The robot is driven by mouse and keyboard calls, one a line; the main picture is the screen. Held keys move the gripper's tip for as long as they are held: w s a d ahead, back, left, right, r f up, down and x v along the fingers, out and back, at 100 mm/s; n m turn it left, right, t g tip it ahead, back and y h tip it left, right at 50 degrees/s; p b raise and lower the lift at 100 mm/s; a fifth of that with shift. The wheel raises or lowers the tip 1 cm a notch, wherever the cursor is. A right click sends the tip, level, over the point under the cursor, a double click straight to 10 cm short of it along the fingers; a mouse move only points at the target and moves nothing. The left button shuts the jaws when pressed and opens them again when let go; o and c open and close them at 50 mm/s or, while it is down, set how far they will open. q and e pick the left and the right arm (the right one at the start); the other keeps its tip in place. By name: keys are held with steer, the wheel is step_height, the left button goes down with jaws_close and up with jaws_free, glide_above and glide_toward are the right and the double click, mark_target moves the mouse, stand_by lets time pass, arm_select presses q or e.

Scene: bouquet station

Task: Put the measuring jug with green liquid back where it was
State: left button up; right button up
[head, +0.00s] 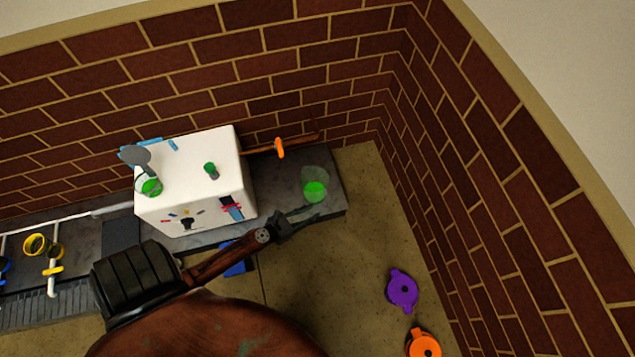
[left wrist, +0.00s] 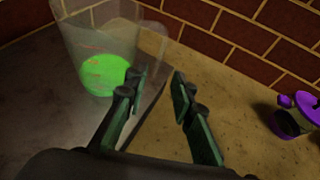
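A clear measuring jug with green liquid (head: 315,190) stands upright near the right end of the dark grey counter (head: 275,175). It also shows at the upper left of the left wrist view (left wrist: 103,70), with its clear handle toward the gripper. My left gripper (head: 308,214) is just in front of the jug, low beside it. In the left wrist view its two fingers (left wrist: 160,88) are apart with nothing held between them. The left finger overlaps the jug's handle side in the picture; I cannot tell if they touch. My right gripper is not in view.
A white box (head: 195,205) stands left of the jug, with a small glass of green liquid (head: 150,187) and a green piece (head: 211,170) on top. A pipe with an orange valve (head: 279,148) runs behind. Purple (head: 402,290) and orange (head: 424,344) lidded items lie at right.

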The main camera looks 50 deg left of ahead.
arm_select(q)
steer(key=shift+v, duration=0.9)
steer(key=shift+s, duration=0.1)
steer(key=s+d+r+m+g+h, duration=0.1)
steer(key=s+d+m, duration=0.5)
steer(key=m, duration=0.6)
steer(key=s+d+r+m+g+h, duration=0.1)
steer(key=s+d+r+m+g, duration=0.1)
steer(key=s+d+m, duration=0.4)
steer(key=s+d+r+m+g, duration=0.1)
steer(key=s+d+m+g, duration=0.3)
steer(key=s+m, duration=0.9)
steer(key=d+m, duration=0.2)
steer(key=m, duration=0.2)
steer(key=shift+s+r+m+h, duration=0.15)
steer(key=shift+r+m+h, duration=0.2)
steer(key=shift+m+h, duration=0.05)
